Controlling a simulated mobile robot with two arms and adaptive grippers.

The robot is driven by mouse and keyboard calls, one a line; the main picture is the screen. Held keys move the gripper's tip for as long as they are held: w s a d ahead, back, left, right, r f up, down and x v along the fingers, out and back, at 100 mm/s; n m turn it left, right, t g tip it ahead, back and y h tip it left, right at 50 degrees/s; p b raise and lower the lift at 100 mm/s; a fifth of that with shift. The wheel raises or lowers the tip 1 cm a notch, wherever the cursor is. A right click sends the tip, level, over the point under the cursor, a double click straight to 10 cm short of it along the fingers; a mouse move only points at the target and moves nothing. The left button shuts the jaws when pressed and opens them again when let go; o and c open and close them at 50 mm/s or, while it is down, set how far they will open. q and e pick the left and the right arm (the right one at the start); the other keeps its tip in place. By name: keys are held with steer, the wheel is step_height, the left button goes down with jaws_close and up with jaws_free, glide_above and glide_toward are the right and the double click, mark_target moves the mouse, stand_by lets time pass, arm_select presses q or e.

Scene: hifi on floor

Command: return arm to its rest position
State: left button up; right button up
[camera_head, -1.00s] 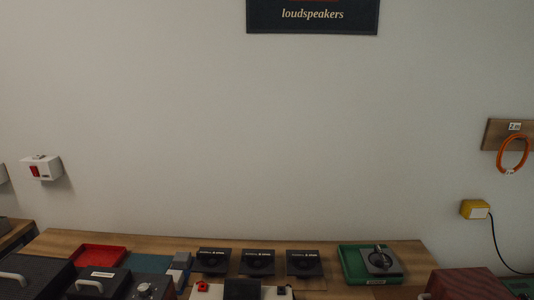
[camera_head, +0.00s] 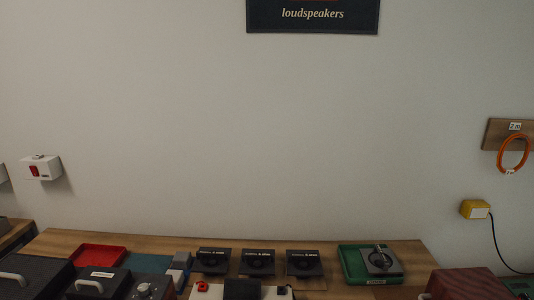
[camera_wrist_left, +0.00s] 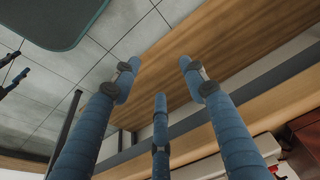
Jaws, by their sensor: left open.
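My left gripper (camera_wrist_left: 158,85) shows only in the left wrist view. Its blue, segmented fingers are spread apart with nothing between them. Beyond the fingertips is a wooden surface (camera_wrist_left: 185,62), and the fingers appear clear of it. Neither gripper and neither arm shows in the head view.
In the head view a wooden bench (camera_head: 180,243) stands against the wall. It carries a red tray (camera_head: 97,256), several black speaker units (camera_head: 258,262) and a green tray (camera_head: 352,268). A yellow box (camera_head: 475,209) and an orange cable coil (camera_head: 513,155) are on the wall.

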arm_select(q)
steer(key=s+f+g, duration=0.1)
steer(key=s+f, duration=0.2)
steer(key=f, duration=0.6)
steer(key=s+f, duration=0.2)
steer(key=f, duration=0.7)
steer(key=s+a+f+g, duration=0.1)
steer(key=s+a+f, duration=0.2)
steer(key=s+f, duration=1)
steer(key=s, duration=0.2)
steer(key=shift+s+a+f, duration=0.15)
steer(key=shift+s+f, duration=0.15)
